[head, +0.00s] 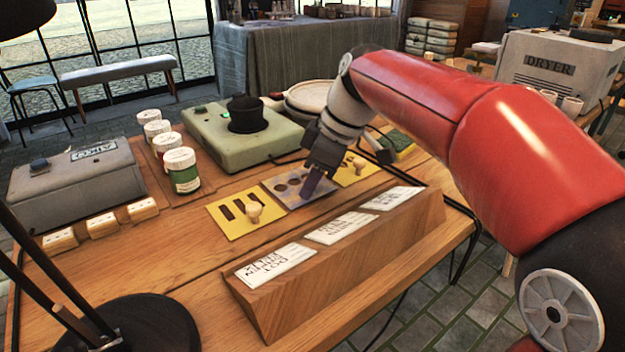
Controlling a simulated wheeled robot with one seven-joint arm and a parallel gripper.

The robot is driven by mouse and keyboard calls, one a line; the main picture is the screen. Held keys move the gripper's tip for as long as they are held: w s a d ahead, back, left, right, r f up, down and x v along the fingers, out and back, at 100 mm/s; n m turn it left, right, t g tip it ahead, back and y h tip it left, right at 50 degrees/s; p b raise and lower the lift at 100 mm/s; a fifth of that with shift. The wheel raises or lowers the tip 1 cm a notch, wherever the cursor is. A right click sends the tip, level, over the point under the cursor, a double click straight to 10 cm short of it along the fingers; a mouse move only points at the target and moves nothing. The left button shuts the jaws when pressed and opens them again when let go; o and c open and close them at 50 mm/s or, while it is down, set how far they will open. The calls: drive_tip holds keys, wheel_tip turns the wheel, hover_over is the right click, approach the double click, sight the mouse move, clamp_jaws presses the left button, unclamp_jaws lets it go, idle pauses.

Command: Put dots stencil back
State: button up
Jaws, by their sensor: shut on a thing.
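The dots stencil (279,184) is a greyish square plate with round holes, seen in the head view between two yellow stencils on the wooden table (150,255). My gripper (311,186) reaches down from the right and is shut on the dots stencil. The gripper covers the stencil's right part and hides the handle. The stencil is at or just above the table top; I cannot tell whether it touches the table.
A yellow stencil with bar slots (228,226) lies to the left, and another yellow stencil (362,172) to the right. A wooden stand with white cards (335,260) runs along the front. Paint jars (182,170) and a green machine (215,140) stand behind.

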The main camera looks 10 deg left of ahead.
drive_tip(key=shift+f, duration=0.2)
drive_tip(key=o, duration=0.9)
drive_tip(key=shift+r, duration=0.1)
drive_tip(key=shift+o, duration=0.2)
drive_tip(key=p+v, duration=0.1)
drive_tip(key=v, duration=1.1)
drive_tip(key=shift+r+p, duration=0.2)
drive_tip(key=shift+p, duration=0.2)
